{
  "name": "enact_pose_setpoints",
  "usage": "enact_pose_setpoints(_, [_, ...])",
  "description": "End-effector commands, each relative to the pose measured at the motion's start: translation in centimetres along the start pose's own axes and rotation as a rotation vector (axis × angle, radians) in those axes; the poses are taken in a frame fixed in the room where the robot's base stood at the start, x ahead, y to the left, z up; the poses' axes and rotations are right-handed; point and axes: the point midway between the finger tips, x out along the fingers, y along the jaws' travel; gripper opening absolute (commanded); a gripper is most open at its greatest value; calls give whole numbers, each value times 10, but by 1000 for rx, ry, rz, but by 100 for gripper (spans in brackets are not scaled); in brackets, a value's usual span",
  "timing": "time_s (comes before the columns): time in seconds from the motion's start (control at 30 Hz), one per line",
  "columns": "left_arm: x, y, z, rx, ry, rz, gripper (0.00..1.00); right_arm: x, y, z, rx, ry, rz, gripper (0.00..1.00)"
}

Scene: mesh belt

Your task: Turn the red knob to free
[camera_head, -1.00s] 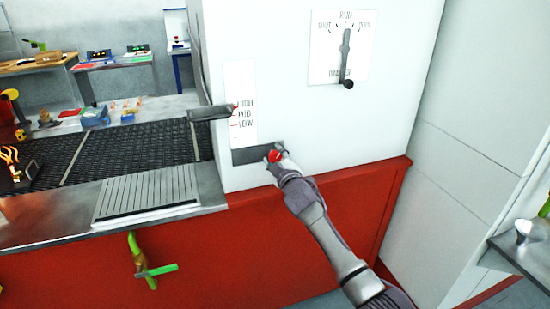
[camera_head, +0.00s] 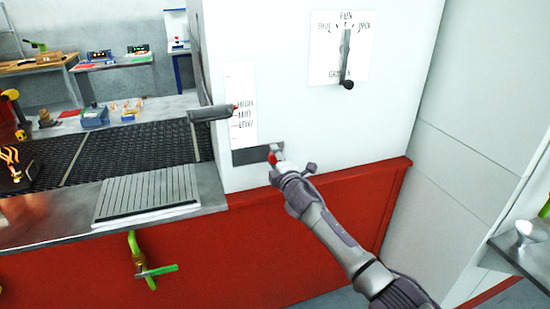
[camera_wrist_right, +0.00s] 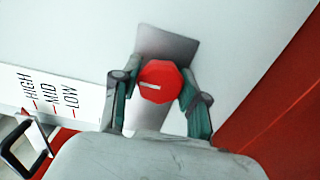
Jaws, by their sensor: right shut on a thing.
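The red knob (camera_wrist_right: 160,82) sits on a grey plate (camera_wrist_right: 165,48) on the white cabinet wall. A pale mark shows on its face in the right wrist view. My right gripper (camera_wrist_right: 160,90) has one finger on each side of the knob and is shut on it. In the head view the gripper (camera_head: 274,162) covers much of the plate, and only a bit of the red knob (camera_head: 272,158) shows. My left gripper is not in view.
A dial with a black-tipped lever (camera_head: 346,60) is above right. The mesh belt (camera_head: 125,152) runs left. A green-handled valve (camera_head: 150,270) is below.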

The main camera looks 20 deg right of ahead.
Motion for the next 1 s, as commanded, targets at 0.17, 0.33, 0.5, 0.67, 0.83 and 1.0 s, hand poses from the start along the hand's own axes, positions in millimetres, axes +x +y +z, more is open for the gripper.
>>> enact_pose_setpoints(0.17, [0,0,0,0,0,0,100,0,-2,0,-26,0,-2,9])
enact_pose_setpoints(0.33, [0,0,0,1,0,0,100,0,-2,0,-31,0,-2,9])
enact_pose_setpoints(0.5, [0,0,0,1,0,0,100,0,-2,0,-31,0,-3,9])
enact_pose_setpoints(0.67, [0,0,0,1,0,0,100,0,-2,0,-30,0,-2,60])
enact_pose_setpoints(0.83, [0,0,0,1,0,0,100,0,-1,0,-29,0,-1,70])
enact_pose_setpoints(1.0, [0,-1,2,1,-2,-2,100,0,-1,0,-28,0,-1,70])
